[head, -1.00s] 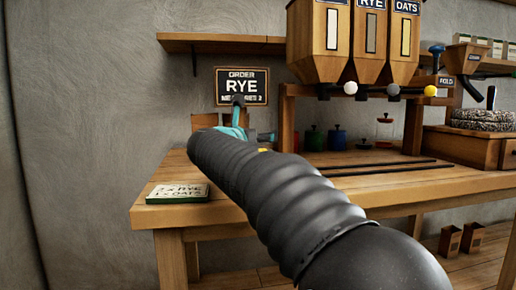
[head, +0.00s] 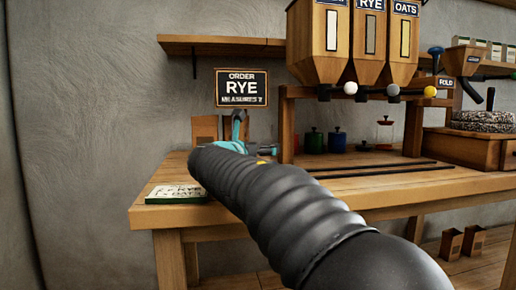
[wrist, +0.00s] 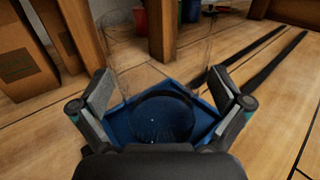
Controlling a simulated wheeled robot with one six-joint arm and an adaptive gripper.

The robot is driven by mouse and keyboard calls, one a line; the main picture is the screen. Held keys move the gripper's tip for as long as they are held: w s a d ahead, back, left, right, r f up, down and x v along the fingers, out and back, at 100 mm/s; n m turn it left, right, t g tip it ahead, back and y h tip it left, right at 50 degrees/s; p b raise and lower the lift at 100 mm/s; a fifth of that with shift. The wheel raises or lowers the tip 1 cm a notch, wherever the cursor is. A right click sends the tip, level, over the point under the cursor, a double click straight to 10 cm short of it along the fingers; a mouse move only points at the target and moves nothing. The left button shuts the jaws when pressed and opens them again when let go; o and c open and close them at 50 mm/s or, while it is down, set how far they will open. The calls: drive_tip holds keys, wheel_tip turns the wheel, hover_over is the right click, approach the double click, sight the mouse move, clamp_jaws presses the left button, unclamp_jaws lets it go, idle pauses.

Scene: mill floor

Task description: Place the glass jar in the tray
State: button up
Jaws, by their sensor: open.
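In the wrist view the clear glass jar (wrist: 205,50) stands upright between the fingers of my gripper (wrist: 160,92). Its round base shows dark over the floor of the blue tray (wrist: 200,128), so the jar appears to stand in the tray. The fingers are spread, one on each side of the jar; whether either touches the glass I cannot tell. In the head view my gripper (head: 238,135) is over the left part of the bench, mostly behind my arm. The jar and tray cannot be made out there.
Brown paper bags (wrist: 22,55) stand left of the jar. A wooden post (wrist: 163,30) is just behind it, with coloured canisters (head: 313,141) beyond. Dark rails (wrist: 265,65) run along the bench to the right.

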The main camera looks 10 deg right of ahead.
drive_tip(key=shift+r, duration=0.2)
drive_tip(key=v, duration=1.2)
drive_tip(key=shift+a+f, duration=0.1)
drive_tip(key=shift+a, duration=0.05)
